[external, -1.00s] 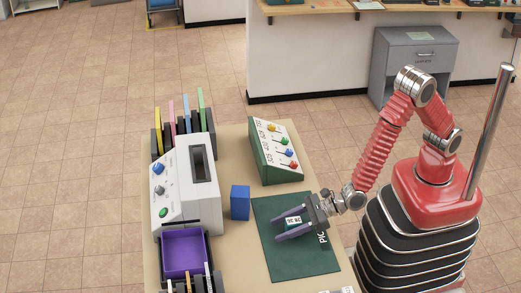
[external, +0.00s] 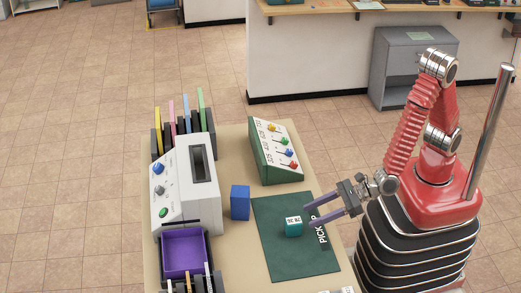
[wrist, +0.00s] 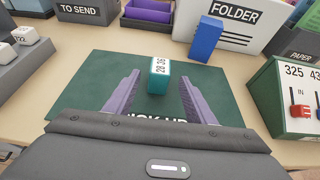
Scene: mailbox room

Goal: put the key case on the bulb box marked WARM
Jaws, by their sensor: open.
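No key case and no bulb box marked WARM can be made out in either view. A small teal block (external: 293,228) with a white label on top stands on the dark green mat (external: 285,258). In the wrist view the teal block (wrist: 159,77) shows its label, which seems to read 28 36. My gripper (external: 314,211) is open and empty, to the right of the block in the external view. In the wrist view the purple fingers of my gripper (wrist: 158,76) point towards the block, which stands beyond and between their tips.
A blue block (external: 240,203) stands left of the mat, beside the white FOLDER machine (external: 186,199). A purple tray (external: 184,252) is at the front left. A green panel with coloured sliders (external: 275,152) stands behind the mat. A box marked TO SEND (wrist: 88,11) shows in the wrist view.

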